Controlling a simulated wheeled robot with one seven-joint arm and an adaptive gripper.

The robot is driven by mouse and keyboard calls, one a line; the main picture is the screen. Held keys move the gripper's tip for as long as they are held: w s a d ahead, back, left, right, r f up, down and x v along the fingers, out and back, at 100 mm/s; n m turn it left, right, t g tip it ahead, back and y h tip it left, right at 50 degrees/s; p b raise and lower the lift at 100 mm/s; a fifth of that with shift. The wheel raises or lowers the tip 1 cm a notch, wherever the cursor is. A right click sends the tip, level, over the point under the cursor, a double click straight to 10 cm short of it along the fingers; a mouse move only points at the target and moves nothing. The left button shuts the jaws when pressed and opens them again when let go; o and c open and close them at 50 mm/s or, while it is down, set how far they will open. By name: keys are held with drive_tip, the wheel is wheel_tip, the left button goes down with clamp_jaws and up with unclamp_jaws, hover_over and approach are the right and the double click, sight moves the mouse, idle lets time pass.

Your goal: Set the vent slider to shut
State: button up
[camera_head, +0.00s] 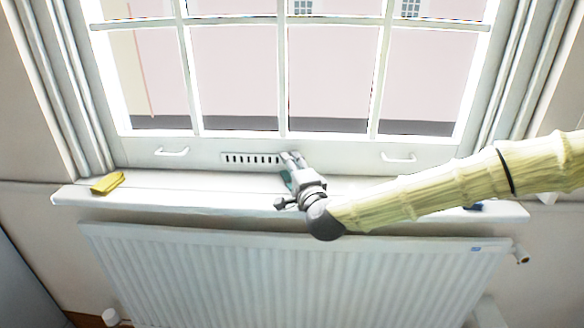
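The vent (252,159) is a white slotted strip in the bottom rail of the window, with a row of dark slots showing. Its right end is hidden behind my gripper, and I cannot make out the slider knob. My gripper (291,160) reaches over the sill from the right, with its fingertips at the vent's right end. The fingers are small here, and I cannot tell whether they touch the vent or are open or shut.
The white sill (200,195) holds a folded yellow cloth (108,183) at left and a small blue item (474,207) at right, partly behind my arm. Two white handles (172,152) (398,158) stick out of the sash. A radiator (290,275) stands below.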

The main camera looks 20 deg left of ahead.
sight(276, 160)
clamp_jaws()
drive_tip(key=shift+a, duration=0.1)
drive_tip(key=shift+s+a, duration=0.2)
drive_tip(key=shift+a, duration=0.45)
drive_tip(key=shift+s+a, duration=0.2)
drive_tip(key=shift+a, duration=0.4)
unclamp_jaws()
drive_tip(key=shift+a, duration=0.15)
